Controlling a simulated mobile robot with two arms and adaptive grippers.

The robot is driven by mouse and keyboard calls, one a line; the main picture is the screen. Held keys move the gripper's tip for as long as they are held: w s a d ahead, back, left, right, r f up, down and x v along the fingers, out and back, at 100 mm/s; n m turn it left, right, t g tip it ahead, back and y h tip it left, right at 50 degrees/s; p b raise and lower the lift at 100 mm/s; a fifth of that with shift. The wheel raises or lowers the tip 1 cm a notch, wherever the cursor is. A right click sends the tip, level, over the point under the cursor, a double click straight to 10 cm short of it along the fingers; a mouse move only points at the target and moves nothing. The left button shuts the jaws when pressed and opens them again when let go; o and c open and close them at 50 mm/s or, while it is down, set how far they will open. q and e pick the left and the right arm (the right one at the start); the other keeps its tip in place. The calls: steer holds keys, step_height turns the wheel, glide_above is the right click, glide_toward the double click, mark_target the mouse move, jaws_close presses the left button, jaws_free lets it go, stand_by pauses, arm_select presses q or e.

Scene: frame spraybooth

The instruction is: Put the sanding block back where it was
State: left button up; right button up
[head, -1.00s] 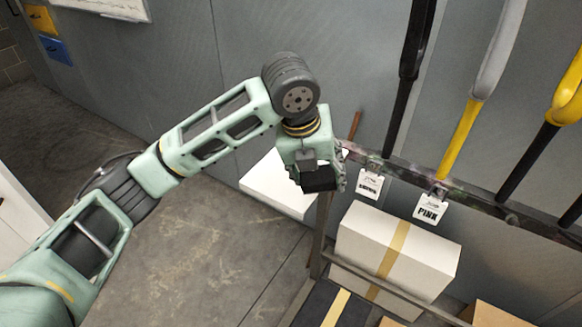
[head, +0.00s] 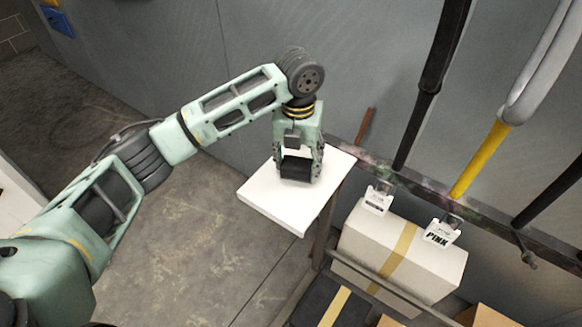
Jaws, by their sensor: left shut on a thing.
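My left gripper (head: 297,174) points down over a white board-like surface (head: 275,207) beside the wall. It is shut on a dark block (head: 295,167), which looks like the sanding block and shows between its fingers. The block is at or just above the white surface; I cannot tell whether it touches. The gripper hides part of the surface and of the block. My right gripper is not in view.
A white box with tan tape (head: 400,248) stands on a rack to the right. Hoses (head: 482,160) hang on a rail, with label tags, one reading PINK (head: 440,233). A reddish-brown stick (head: 365,126) stands behind the white surface. Concrete floor (head: 190,240) is clear at the left.

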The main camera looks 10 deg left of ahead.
mark_target(292, 162)
arm_select(q)
steer(key=f, duration=0.1)
steer(key=a+f+p, duration=0.1)
steer(key=shift+a+f+p, duration=0.15)
steer(key=shift+f+p, duration=0.15)
steer(key=shift+f, duration=0.1)
steer(key=shift+f+p, duration=0.3)
steer(key=shift+f, duration=0.65)
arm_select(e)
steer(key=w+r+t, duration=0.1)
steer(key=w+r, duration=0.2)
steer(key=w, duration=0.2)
arm_select(q)
steer(key=shift+w+f, duration=0.1)
steer(key=shift+f, duration=0.05)
steer(key=o, duration=0.9)
steer(key=shift+o, duration=0.7)
steer(key=shift+r+b, duration=0.3)
steer(key=shift+r, duration=0.05)
step_height(292, 162, up, 10)
steer(key=b, duration=0.3)
steer(key=shift+r+b, duration=0.25)
steer(key=shift+b, duration=0.15)
steer(key=shift+r, duration=0.45)
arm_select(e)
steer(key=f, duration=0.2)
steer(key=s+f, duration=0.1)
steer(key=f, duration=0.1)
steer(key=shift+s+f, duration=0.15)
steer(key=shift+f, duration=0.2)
